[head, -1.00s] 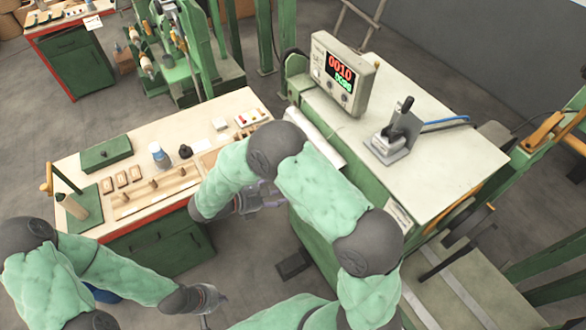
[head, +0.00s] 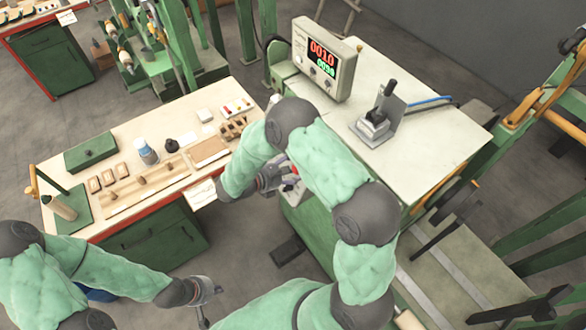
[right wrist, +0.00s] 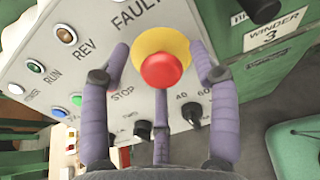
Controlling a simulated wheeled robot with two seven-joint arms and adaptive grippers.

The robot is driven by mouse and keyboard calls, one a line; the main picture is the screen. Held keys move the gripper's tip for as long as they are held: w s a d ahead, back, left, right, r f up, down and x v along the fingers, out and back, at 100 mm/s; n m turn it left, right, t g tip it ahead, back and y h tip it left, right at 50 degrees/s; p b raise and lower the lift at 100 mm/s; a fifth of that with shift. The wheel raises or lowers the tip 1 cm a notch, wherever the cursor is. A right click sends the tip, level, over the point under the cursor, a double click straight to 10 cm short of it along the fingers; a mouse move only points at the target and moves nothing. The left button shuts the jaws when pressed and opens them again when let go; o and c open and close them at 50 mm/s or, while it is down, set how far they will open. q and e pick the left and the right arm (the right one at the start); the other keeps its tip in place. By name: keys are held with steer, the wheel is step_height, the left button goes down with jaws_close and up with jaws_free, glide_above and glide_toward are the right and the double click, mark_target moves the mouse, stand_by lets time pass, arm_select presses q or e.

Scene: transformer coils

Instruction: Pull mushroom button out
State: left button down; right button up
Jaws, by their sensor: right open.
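The red mushroom button (right wrist: 163,71) with its yellow collar (right wrist: 160,43) stands out from the grey control panel (right wrist: 100,55) in the right wrist view. My right gripper (right wrist: 158,62) is open, with purple fingers to the left, right and below the button. The fingers surround the button without closing on it; whether any touches it I cannot tell. In the head view my right gripper (head: 272,179) is at the front side of the machine, partly hidden by my arm. My left gripper (head: 208,295) hangs empty over the floor at lower left, its fingers apart.
The panel carries lamps (right wrist: 65,33) and black knobs (right wrist: 192,113) near the fingers. A workbench (head: 110,145) with small parts stands left of the machine (head: 440,150). A counter display (head: 323,60) stands on the machine top. Floor lies open between the bench and the machine.

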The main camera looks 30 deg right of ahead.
jaws_close()
steer(key=shift+a+r, duration=0.15)
steer(key=shift+a, duration=0.3)
steer(key=shift+c, duration=0.8)
jaws_free()
steer(key=shift+o, duration=0.8)
steer(key=shift+a+r, duration=0.1)
steer(key=shift+a, duration=0.05)
steer(key=v, duration=1.2)
steer(key=shift+s, duration=0.1)
